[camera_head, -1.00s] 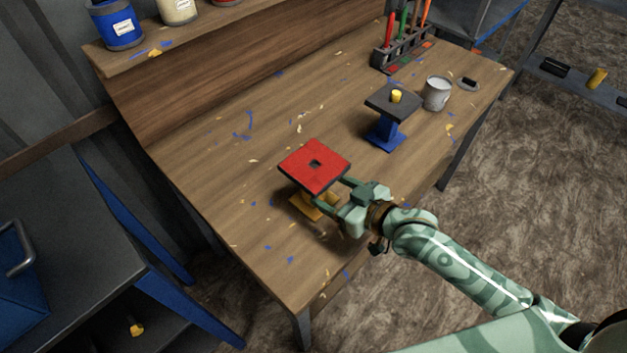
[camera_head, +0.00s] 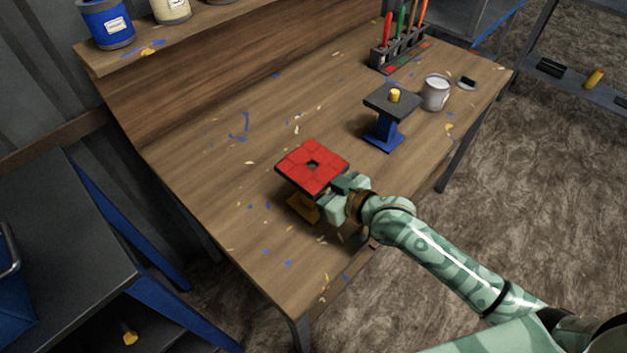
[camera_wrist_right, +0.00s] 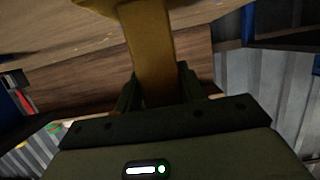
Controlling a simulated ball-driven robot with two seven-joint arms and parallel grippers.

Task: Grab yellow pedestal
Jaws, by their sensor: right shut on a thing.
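The yellow pedestal has a square top with a red surface (camera_head: 312,166) and a small dark hole in its middle. Its yellow base (camera_head: 302,208) shows beneath, near the table's front left edge. My right gripper (camera_head: 333,200) reaches under the top from the right. In the right wrist view the yellow column (camera_wrist_right: 153,55) stands between the two fingers, and the gripper is shut on it. The top hides the fingertips in the head view. I cannot tell whether the base is clear of the table. My left gripper is not in view.
A blue pedestal (camera_head: 385,128) with a small yellow piece (camera_head: 395,95) on its dark top stands farther back. A grey can (camera_head: 436,92) and a tool rack (camera_head: 399,54) stand behind it. Paint cans line the shelf. The table (camera_head: 215,165) between shelf and pedestals is mostly clear.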

